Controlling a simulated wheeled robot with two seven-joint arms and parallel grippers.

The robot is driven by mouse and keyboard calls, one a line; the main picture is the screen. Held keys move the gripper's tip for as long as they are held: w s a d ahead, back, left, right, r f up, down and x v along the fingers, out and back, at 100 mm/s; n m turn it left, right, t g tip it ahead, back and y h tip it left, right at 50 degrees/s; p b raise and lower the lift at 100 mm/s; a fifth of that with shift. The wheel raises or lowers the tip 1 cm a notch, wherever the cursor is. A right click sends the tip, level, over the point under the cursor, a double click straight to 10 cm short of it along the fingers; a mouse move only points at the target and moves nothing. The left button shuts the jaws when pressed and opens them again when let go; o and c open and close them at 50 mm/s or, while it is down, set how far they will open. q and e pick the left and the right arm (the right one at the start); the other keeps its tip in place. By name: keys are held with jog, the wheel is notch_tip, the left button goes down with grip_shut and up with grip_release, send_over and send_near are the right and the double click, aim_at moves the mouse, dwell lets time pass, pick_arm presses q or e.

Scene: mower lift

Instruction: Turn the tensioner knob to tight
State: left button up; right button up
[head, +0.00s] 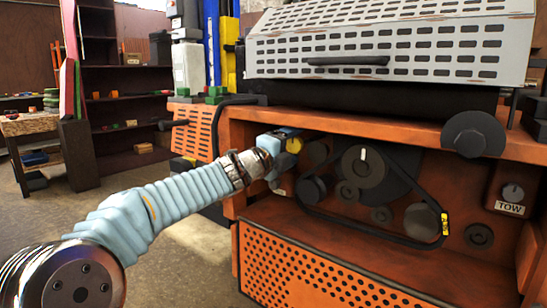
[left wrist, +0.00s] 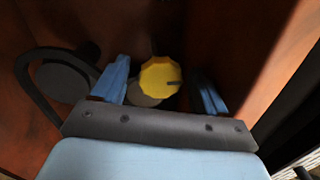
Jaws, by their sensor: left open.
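The yellow tensioner knob (left wrist: 160,73) has a faceted rim and a dark mark pointing to the right in the left wrist view. In the head view a bit of yellow knob (head: 294,146) shows beside my gripper, inside the upper left of the orange machine bay. My left gripper (head: 284,140) reaches into that bay. In the left wrist view its two blue fingers are open, one on each side of the knob, with visible gaps. Contact with the knob is not visible. My right gripper is not in view.
A black belt (head: 340,228) runs round several dark pulleys to the right of the gripper. The bay's orange top edge (head: 380,128) lies close above the gripper. A TOW dial (head: 512,193) is at the right. A perforated orange panel (head: 310,268) lies below.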

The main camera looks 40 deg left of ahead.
pick_arm(q)
jog(key=s+f, duration=0.1)
jog(key=s, duration=0.9)
jog(key=shift+s+a, duration=0.25)
jog(key=shift+a, duration=0.15)
